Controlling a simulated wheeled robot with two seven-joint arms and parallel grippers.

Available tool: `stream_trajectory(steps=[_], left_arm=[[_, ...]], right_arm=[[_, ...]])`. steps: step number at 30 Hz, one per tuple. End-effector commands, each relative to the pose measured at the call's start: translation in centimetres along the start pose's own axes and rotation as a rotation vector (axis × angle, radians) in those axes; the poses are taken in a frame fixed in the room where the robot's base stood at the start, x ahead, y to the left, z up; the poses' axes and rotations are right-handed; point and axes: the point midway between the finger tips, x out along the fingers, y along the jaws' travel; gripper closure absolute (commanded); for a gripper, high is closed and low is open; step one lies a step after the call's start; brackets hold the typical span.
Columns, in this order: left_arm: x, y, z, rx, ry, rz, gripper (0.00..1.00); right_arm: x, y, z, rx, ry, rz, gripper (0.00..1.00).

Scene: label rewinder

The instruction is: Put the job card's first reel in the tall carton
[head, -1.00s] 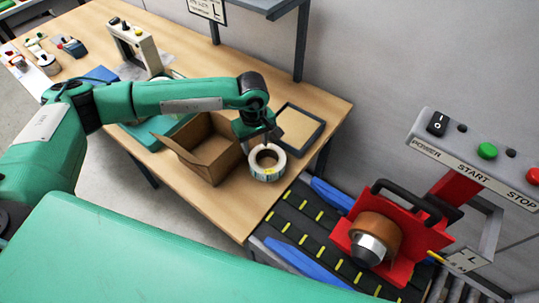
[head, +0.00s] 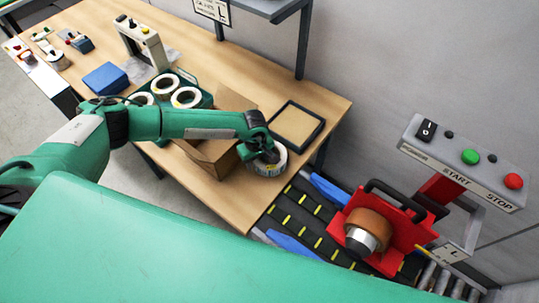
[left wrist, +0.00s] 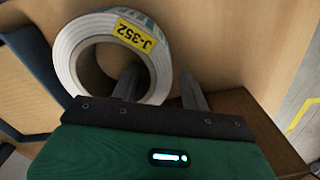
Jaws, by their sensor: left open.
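A white reel (head: 271,168) with a yellow label lies on the table's right end, beside the open brown carton (head: 207,158). In the left wrist view the reel (left wrist: 72,52) shows its label, J-352. My left gripper (head: 265,151) is low over the reel and hides part of it. In the left wrist view its open fingers (left wrist: 160,88) stand apart, one overlapping the reel's hole and right wall, the other outside the reel. I cannot tell whether they touch it. The carton is partly hidden by my left arm. My right gripper is out of view.
Several more reels (head: 187,97) are in a green tray left of the carton. A shallow dark-rimmed tray (head: 298,126) lies behind the reel. A conveyor (head: 300,221) with a red rewinder unit (head: 402,238) is at right. A blue box (head: 106,78) sits further left.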

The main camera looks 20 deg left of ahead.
Motion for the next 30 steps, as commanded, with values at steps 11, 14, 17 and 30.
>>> stream_trajectory(steps=[11, 14, 17, 30], left_arm=[[0.28, -0.01, 0.00, 0.000, 0.000, 0.000, 0.74], [0.26, 0.00, 0.00, 0.000, 0.000, 0.000, 0.94], [0.25, 0.00, 0.00, 0.000, 0.000, 0.000, 1.00], [-0.40, 0.10, -0.07, 0.000, 0.000, 0.003, 1.00]], right_arm=[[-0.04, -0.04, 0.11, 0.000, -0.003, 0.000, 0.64], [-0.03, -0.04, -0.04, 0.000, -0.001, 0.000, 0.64], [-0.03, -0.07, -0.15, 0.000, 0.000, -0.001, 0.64], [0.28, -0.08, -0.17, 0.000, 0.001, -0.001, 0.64]])
